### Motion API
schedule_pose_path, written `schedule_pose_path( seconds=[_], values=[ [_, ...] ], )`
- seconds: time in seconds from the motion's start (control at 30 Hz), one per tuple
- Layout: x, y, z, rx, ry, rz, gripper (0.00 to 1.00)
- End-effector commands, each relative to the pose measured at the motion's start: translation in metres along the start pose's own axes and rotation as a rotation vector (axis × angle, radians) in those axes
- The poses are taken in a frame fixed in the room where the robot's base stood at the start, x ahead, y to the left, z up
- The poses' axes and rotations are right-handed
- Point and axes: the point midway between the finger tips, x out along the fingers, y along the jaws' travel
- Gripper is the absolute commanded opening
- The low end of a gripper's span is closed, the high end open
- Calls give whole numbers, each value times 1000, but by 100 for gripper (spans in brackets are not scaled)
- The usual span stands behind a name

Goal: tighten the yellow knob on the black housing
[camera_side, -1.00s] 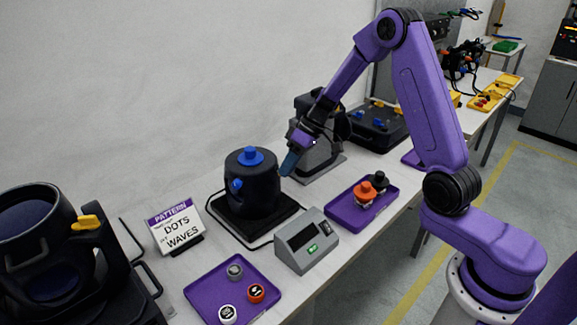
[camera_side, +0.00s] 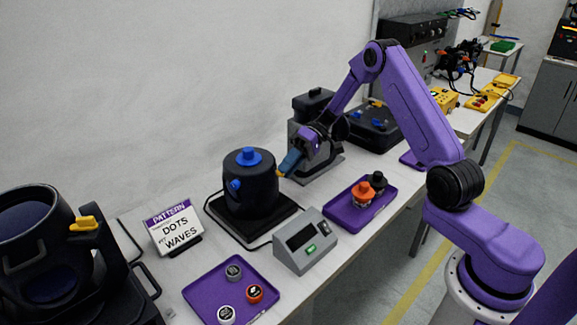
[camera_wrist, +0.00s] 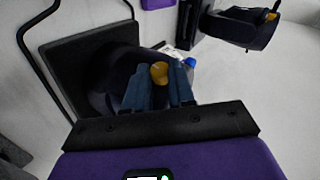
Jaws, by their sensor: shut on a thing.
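The black housing (camera_side: 248,195) stands upright on a flat black base in the middle of the table, with a blue knob on top and another blue knob on its left side. The yellow knob (camera_wrist: 159,72) sits between my two fingertips in the wrist view. In the side view only a small bit of yellow (camera_side: 279,174) shows at the right side of the housing. My gripper (camera_side: 284,170) reaches in from the right with its blue fingers shut on this knob. The fingers (camera_wrist: 159,82) also show from behind in the wrist view. They hide part of the knob.
A grey box with a display (camera_side: 305,241) stands in front of the housing. A purple tray with caps (camera_side: 206,291) lies front left, another with orange and black knobs (camera_side: 343,212) right. A sign (camera_side: 175,230) and a large black vessel (camera_side: 40,245) stand left. A grey machine (camera_side: 327,170) stands behind my gripper.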

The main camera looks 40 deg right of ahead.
Motion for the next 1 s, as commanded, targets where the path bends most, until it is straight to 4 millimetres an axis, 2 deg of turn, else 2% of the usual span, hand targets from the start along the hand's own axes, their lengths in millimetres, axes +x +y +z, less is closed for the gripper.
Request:
schedule_pose_path(
  seconds=[0.43, 0.47, 0.5, 0.53, 0.83, 1.0],
  values=[
    [-1, 1, 2, 6, -3, -8, 0],
    [-1, 1, 2, 6, -3, -8, 34],
    [-1, 1, 2, 6, -3, -8, 47],
    [-1, 1, 2, 6, -3, -8, 50],
    [-2, 0, 1, 4, -1, -7, 50],
    [-18, 1, 0, 3, 2, -6, 50]
  ],
)
